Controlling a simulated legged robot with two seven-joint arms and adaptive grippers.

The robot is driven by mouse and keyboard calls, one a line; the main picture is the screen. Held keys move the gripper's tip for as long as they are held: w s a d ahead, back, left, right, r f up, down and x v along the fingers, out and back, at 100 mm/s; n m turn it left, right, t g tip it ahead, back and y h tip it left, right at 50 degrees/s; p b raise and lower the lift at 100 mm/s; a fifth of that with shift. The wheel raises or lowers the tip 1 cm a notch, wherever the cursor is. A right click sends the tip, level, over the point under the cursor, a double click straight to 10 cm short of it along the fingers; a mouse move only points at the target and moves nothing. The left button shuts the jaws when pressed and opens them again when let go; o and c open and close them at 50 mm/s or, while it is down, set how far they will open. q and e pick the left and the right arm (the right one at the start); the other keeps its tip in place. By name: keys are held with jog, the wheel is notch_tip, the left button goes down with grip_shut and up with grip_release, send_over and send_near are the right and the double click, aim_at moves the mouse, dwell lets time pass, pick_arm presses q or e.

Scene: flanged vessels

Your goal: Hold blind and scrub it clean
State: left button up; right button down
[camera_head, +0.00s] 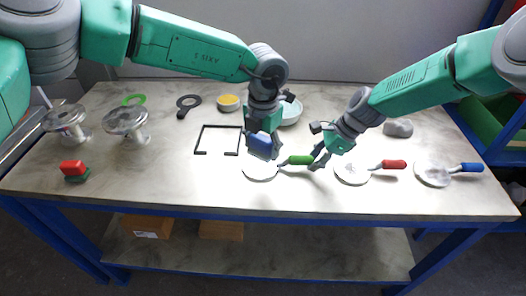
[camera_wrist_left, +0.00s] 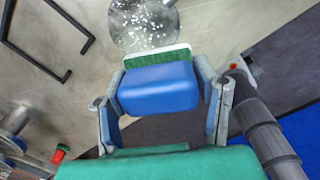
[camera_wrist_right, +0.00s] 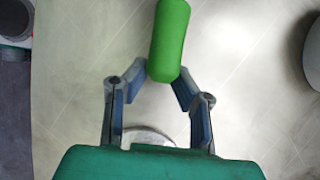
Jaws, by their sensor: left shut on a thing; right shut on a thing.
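A round metal blind (camera_head: 260,173) with a green handle (camera_head: 301,160) is at the front middle of the table. My right gripper (camera_head: 318,157) is shut on the green handle, also seen in the right wrist view (camera_wrist_right: 168,42). My left gripper (camera_head: 263,142) is shut on a blue scrubber (camera_wrist_left: 158,88) with a green and white underside. The scrubber is over the blind, and I cannot tell whether they touch. In the left wrist view the blind's disc (camera_wrist_left: 143,22) shows white specks. The left gripper hides part of the disc in the head view.
Blinds with a red handle (camera_head: 393,164) and a blue handle (camera_head: 471,167) lie to the right. Flanged vessels (camera_head: 126,122), a red-and-green block (camera_head: 74,170) and a black frame (camera_head: 219,127) are left. A yellow-topped item (camera_head: 228,102), pale bowl (camera_head: 291,112) and grey lump (camera_head: 398,128) stand behind.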

jog(key=c, duration=1.3)
grip_release()
jog(key=shift+o, duration=0.2)
jog(key=v, duration=1.1)
jog(key=shift+d+r, duration=0.25)
jog(key=shift+r, duration=0.1)
